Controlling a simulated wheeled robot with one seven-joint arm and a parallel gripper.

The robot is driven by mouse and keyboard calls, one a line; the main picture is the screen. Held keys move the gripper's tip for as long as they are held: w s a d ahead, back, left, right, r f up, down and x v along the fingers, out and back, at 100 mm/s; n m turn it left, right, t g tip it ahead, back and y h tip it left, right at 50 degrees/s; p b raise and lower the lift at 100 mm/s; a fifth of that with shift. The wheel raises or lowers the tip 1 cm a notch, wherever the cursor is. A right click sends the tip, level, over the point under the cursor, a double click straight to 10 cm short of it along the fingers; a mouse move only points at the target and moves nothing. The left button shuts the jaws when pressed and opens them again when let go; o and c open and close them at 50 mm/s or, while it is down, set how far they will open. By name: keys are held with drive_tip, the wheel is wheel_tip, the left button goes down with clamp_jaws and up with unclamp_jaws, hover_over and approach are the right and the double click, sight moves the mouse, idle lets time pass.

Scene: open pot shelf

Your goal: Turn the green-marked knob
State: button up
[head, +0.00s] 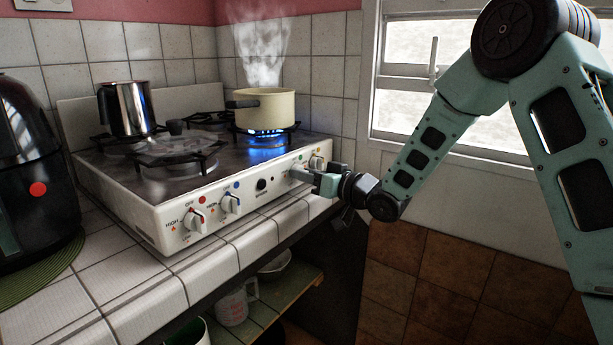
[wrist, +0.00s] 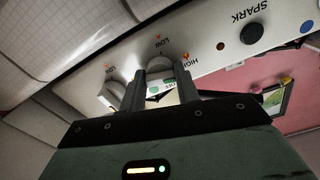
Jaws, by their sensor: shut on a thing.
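The green-marked knob (head: 297,170) is on the stove's front panel, right of the black button, mostly hidden by my gripper (head: 312,180) in the head view. How far the knob is turned is hard to tell.
A steel pot (head: 127,108) stands at back left. Red-marked (head: 194,219) and blue-marked (head: 230,203) knobs and a black button (head: 261,184) line the panel; another knob (head: 316,162) is at right.

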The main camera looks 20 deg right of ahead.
drive_tip(key=shift+f, duration=0.1)
drive_tip(key=n+b, duration=0.3)
drive_tip(key=b, duration=0.1)
drive_tip(key=shift+f+n, duration=0.15)
drive_tip(key=shift+n, duration=0.25)
drive_tip(key=n+b, duration=0.4)
drive_tip(key=b, duration=0.1)
drive_tip(key=n+b, duration=0.4)
drive_tip(key=shift+n, duration=0.3)
drive_tip(key=shift+n+b, duration=1.1)
drive_tip(key=shift+b, duration=0.25)
drive_tip(key=shift+r, duration=0.2)
drive_tip(key=o, duration=1)
drive_tip(key=shift+c, duration=0.2)
drive_tip(key=shift+s+d, duration=0.1)
drive_tip(key=shift+d, duration=0.05)
drive_tip(key=p+v, duration=0.1)
drive_tip(key=v, duration=1.6)
drive_tip(key=shift+p, duration=0.3)
